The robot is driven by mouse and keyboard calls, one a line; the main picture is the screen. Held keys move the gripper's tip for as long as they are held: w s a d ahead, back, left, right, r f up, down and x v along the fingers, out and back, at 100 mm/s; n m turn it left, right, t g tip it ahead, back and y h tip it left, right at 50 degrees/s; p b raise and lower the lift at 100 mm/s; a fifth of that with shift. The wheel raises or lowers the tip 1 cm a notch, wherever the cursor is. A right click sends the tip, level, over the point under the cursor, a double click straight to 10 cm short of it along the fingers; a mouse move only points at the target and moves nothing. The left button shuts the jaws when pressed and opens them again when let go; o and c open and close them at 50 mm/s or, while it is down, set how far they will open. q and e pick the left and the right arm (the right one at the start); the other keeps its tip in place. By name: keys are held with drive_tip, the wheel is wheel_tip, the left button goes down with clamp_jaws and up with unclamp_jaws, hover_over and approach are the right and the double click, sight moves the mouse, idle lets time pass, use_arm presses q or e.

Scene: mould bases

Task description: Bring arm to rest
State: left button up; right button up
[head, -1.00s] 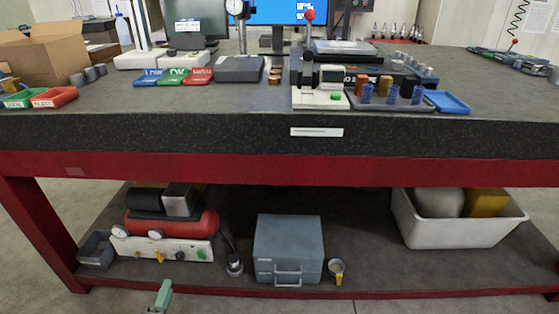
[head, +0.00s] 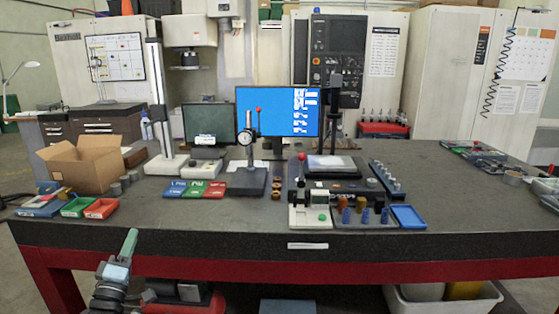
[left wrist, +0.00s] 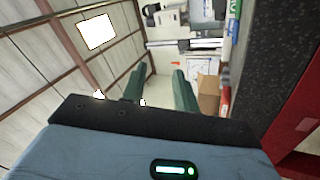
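My left arm comes in at the bottom left of the head view, in front of the bench's front edge. Its gripper (head: 130,243) points up, with green fingers seen edge-on. In the left wrist view the two fingers of this gripper (left wrist: 159,72) stand apart with nothing between them. It is open and empty, clear of the bench (head: 250,222). My right gripper is in neither view.
The bench top holds a cardboard box (head: 83,163), green (head: 77,207) and red (head: 101,208) trays at the left, a dial gauge stand (head: 248,180), a monitor (head: 278,112) and a blue tray (head: 408,216). Under it sits a white bin (head: 400,303).

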use_arm(q)
wheel_tip(320, 180, down, 14)
drive_tip(key=a+m+g+y, duration=0.2)
drive_tip(key=m+g, duration=0.6)
drive_tip(key=m, duration=0.8)
drive_tip(key=s+d+f+g+h, duration=0.1)
drive_tip(key=s+d+f, duration=0.4)
drive_tip(key=s+f, duration=0.3)
drive_tip(key=s+d+f+g+h, duration=0.1)
drive_tip(key=s+d+f, duration=0.3)
drive_tip(key=s, duration=0.8)
drive_tip(key=s+d+f+n+g, duration=0.1)
drive_tip(key=s+d+f, duration=0.3)
drive_tip(key=s, duration=0.8)
drive_tip(key=s+d+f+g+h, duration=0.1)
drive_tip(key=s+d+f+g, duration=0.2)
drive_tip(key=s, duration=0.9)
drive_tip(key=shift+s+d+f+h, duration=0.35)
drive_tip(key=shift+d+f, duration=0.45)
drive_tip(key=shift+d, duration=0.4)
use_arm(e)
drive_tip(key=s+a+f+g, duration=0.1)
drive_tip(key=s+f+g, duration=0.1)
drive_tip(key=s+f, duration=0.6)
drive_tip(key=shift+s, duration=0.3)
use_arm(q)
drive_tip(key=shift+c, duration=0.3)
